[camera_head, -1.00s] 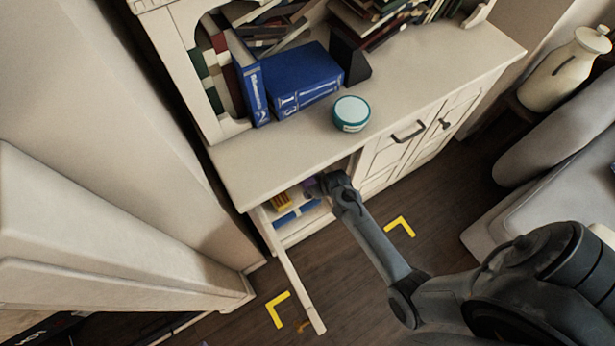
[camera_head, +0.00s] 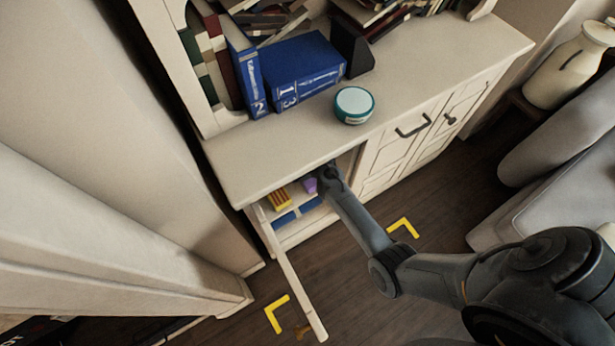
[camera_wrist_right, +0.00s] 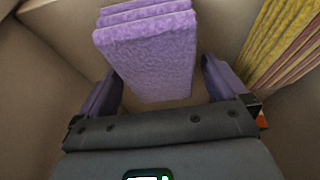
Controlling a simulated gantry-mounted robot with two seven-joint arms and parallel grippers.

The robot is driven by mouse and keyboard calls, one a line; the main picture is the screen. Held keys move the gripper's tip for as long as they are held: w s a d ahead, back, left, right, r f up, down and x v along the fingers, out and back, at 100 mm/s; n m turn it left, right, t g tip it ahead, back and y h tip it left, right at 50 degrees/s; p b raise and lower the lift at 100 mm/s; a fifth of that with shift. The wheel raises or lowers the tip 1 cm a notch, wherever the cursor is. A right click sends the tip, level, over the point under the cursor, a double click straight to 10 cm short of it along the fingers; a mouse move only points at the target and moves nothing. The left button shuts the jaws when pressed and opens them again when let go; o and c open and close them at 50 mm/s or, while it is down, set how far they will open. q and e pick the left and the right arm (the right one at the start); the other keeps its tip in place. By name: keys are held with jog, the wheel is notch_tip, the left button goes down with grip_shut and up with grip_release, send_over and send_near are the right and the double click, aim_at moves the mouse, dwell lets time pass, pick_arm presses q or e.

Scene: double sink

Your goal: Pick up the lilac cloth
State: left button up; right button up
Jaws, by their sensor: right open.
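The lilac cloth (camera_wrist_right: 150,55) is a folded, fluffy stack that stands in the cabinet compartment in the right wrist view. In the head view a small part of it (camera_head: 310,185) shows on the shelf, just left of my right wrist. My right gripper (camera_wrist_right: 162,80) is open, with one finger on each side of the cloth's lower part. A gap shows on the right side; I cannot tell whether the left finger touches. In the head view the gripper itself is hidden inside the cabinet. My left gripper is not in view.
A yellow striped cloth (camera_head: 278,199) stands left of the lilac one, and at the right in the wrist view (camera_wrist_right: 285,45). Blue items (camera_head: 285,219) lie below. The open cabinet door (camera_head: 292,275) and the countertop (camera_head: 270,150) bound the opening. A round teal-and-white container (camera_head: 354,104) sits on top.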

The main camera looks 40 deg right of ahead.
dwell(0.4)
jog(key=shift+f, duration=0.15)
jog(key=c, duration=1)
jog(key=shift+r+p, duration=0.65)
jog(key=shift+r, duration=0.25)
jog(key=s+a+p, duration=0.3)
jog(key=s+p, duration=0.3)
jog(key=s, duration=1.1)
jog(key=shift+s, duration=0.35)
